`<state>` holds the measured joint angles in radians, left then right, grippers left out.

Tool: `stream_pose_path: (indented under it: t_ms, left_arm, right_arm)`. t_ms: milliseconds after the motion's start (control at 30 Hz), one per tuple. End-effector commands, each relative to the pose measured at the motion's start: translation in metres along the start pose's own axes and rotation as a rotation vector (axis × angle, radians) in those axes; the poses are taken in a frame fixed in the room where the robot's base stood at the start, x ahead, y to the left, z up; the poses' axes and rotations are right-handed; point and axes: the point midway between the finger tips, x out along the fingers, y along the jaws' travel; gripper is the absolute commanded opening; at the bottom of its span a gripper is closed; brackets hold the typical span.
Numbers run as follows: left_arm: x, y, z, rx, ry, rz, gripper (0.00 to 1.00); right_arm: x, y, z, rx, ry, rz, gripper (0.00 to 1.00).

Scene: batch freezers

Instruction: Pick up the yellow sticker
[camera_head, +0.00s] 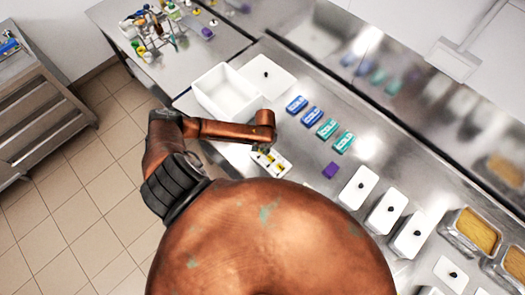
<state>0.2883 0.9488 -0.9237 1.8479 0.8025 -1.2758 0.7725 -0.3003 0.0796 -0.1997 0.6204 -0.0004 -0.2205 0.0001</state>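A small white card (284,167) lies on the steel counter just below the end of my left arm, with small yellow and dark patches on it. The yellow sticker (272,160) appears to be among these patches, partly covered by my gripper. My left gripper (264,150) is at the end of the copper-coloured arm, over the card's upper left part. Its fingers are small and dark here, and I cannot tell whether they are apart or touch anything. My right gripper is not in view.
A white open bin (213,108) and a white lid (281,68) stand behind the arm. Blue packs (297,104), teal packs (344,142) and a purple block (330,170) lie on the counter. White lidded containers (385,212) and steel pans (450,235) line the right.

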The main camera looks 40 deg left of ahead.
Motion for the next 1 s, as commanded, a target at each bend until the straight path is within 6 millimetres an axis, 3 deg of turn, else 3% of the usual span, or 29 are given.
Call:
stream_pose_path:
  t_ms: [167,667,900,1000]
  left_arm:
    - [0.0,0.0,0.0,0.0,0.0,0.0,0.0]
    - [-0.003,0.0,0.0,0.0,0.0,0.0,0.0]
    - [-0.03,-0.001,-0.001,0.0,0.002,-0.001,0.0]
    - [-0.046,0.007,0.013,0.003,-0.001,0.001,0.0]
  right_arm:
    - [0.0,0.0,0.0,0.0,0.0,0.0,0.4]
    - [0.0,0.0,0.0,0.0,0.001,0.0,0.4]
    - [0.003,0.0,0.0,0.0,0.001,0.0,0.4]
    - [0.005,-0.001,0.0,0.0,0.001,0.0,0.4]
